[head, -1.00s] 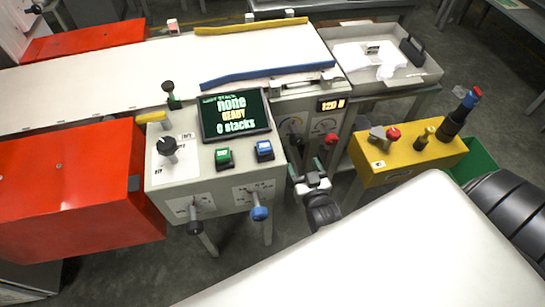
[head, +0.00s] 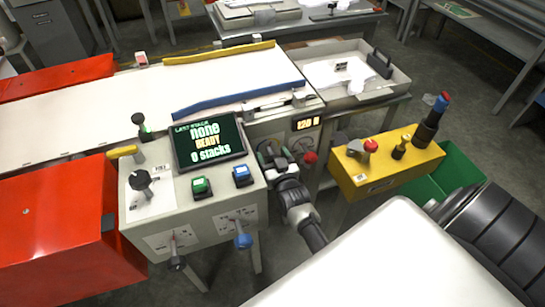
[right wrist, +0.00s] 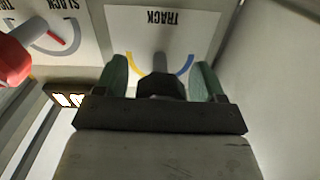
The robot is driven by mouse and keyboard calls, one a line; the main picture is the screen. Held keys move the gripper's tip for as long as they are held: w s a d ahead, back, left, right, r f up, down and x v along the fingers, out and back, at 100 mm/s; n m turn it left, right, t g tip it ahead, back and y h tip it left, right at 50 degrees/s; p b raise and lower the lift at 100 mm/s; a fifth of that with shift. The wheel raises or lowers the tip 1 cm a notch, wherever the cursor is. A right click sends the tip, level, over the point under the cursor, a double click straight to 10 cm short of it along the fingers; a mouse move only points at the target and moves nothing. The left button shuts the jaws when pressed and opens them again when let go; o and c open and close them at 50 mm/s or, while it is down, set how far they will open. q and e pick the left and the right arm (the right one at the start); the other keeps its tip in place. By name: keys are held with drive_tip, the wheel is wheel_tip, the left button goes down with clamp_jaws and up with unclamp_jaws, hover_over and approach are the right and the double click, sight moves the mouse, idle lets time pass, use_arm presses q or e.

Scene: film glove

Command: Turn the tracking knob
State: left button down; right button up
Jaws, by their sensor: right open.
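The tracking knob (right wrist: 160,84) is dark with a grey pointer, on a white plate marked TRACK with a yellow and a blue arc. In the right wrist view it sits between the two green fingers of my right gripper (right wrist: 162,72), which are open, with a visible gap on each side. In the head view my right gripper (head: 271,155) is at the front of the machine, right of the screen, and hides the knob. My left gripper is not in view.
A red knob (head: 310,157) marked SLACK in the wrist view is close beside my right gripper. A control box with a screen (head: 209,142), buttons and a blue-tipped lever (head: 243,241) stands left. A yellow box (head: 377,180) with controls stands right.

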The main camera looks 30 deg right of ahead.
drive_tip(key=c, duration=0.9)
drive_tip(key=shift+c, duration=0.2)
drive_tip(key=m+p, duration=0.1)
drive_tip(key=m, duration=0.2)
drive_tip(key=shift+r, duration=0.1)
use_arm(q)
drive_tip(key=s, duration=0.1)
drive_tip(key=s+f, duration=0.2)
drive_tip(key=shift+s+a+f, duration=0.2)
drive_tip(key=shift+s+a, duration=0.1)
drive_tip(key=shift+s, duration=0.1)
use_arm(e)
drive_tip(key=shift+m, duration=0.6)
drive_tip(key=o, duration=0.9)
drive_tip(key=shift+o, duration=0.2)
